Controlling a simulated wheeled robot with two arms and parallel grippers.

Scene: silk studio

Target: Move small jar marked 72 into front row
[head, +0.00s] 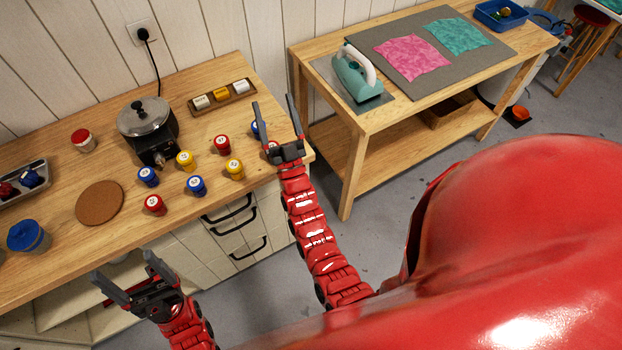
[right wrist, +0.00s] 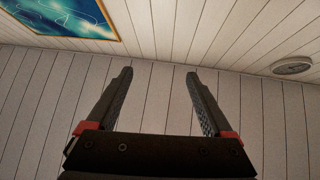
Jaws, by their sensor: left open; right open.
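Small jars with white-marked lids stand in two slanting rows on the wooden counter. The back row has a blue jar (head: 148,177), a yellow jar (head: 186,159), a red jar (head: 222,145) and a blue jar (head: 256,128) partly hidden by my right gripper. The front row has a red jar (head: 155,204), a blue jar (head: 196,186) and a yellow jar (head: 235,169). The lid numbers are too small to read, so I cannot tell which is 72. My right gripper (head: 273,101) is open and empty at the counter's right end. My left gripper (head: 124,266) is open before the counter.
A metal pot (head: 146,120) on a dark heater stands behind the jars, near a cork mat (head: 99,203). A wooden tray (head: 223,97) holds small blocks. A larger red-lidded jar (head: 82,139) and a blue tub (head: 27,236) stand left. An ironing table (head: 350,128) stands right.

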